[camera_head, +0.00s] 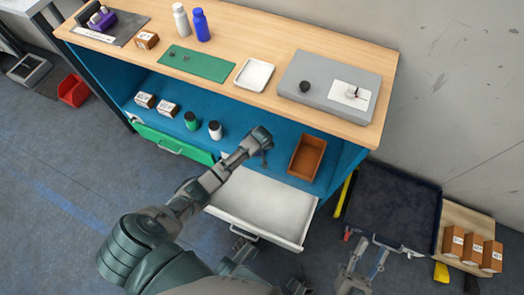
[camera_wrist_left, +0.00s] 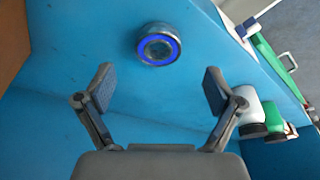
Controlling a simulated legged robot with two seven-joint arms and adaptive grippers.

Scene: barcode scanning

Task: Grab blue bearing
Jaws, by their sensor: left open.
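The blue bearing (camera_wrist_left: 158,45) is a metal ring with a bright blue inner face, lying on the blue shelf surface. In the left wrist view it is just beyond my left gripper (camera_wrist_left: 158,82), roughly centred between the two fingertips and apart from them. The left gripper is open, with nothing between its fingers. In the head view my left gripper (camera_head: 264,148) reaches into the shelf; I cannot make out the bearing there. My right gripper (camera_head: 370,247) is at the lower right, away from the shelf, its two fingers spread and empty.
An open white drawer (camera_head: 262,205) lies under my left arm. On the shelf (camera_head: 235,118) are a brown bin (camera_head: 307,157), a white bottle (camera_head: 215,130), a green bottle (camera_head: 191,121) and small boxes. The wooden top (camera_head: 225,58) holds a tray, mat and grey case. A dark cart (camera_head: 393,205) stands right.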

